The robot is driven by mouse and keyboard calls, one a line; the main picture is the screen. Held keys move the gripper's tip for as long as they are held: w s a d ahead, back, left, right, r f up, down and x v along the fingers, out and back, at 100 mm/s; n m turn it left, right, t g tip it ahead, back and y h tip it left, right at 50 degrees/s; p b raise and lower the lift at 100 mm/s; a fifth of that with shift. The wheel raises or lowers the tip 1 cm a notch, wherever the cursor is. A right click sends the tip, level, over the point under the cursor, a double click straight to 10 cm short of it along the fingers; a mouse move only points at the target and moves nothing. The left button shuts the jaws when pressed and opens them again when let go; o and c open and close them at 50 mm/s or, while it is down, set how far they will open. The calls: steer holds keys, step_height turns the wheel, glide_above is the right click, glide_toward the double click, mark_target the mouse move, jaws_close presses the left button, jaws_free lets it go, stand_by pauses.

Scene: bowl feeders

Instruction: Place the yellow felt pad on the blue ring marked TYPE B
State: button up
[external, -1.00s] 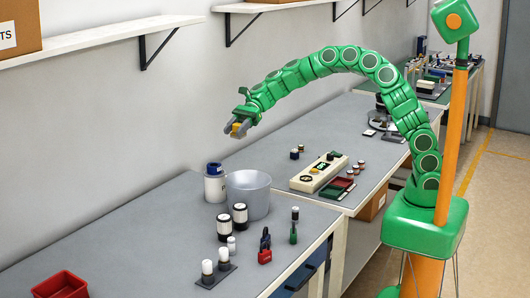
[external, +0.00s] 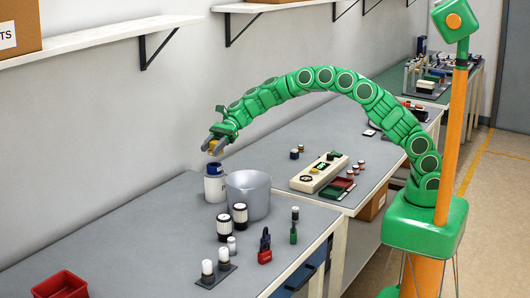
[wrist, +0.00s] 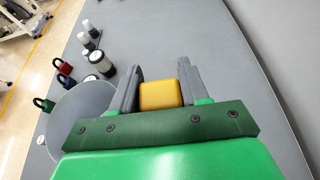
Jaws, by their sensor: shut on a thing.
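The yellow felt pad (external: 213,146) is a small block held between the fingers of my gripper (external: 211,149). In the wrist view the pad (wrist: 160,95) sits between the two grey fingers of my gripper (wrist: 157,78). A blue ring (external: 214,169) tops a white canister (external: 215,190) on the near bench, left of the grey metal pot. Any TYPE B marking is too small to read. In the external view my gripper is just above the blue ring, with a gap between them. The canister cannot be made out in the wrist view.
The grey pot (external: 249,196) stands right beside the canister. Black-and-white cylinders (external: 223,230) and padlocks (external: 265,247) stand nearer the front. A red bin (external: 60,286) is at lower left. The bench left of the canister is clear. A wall shelf (external: 110,38) runs above.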

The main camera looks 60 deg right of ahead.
steer(key=shift+w+a+f, duration=0.2)
steer(key=shift+w+f, duration=0.15)
steer(key=shift+f, duration=1.65)
steer(key=shift+f, duration=0.1)
steer(key=o, duration=1.1)
steer(key=shift+c, duration=0.2)
steer(key=shift+d, duration=0.15)
steer(key=v, duration=1.2)
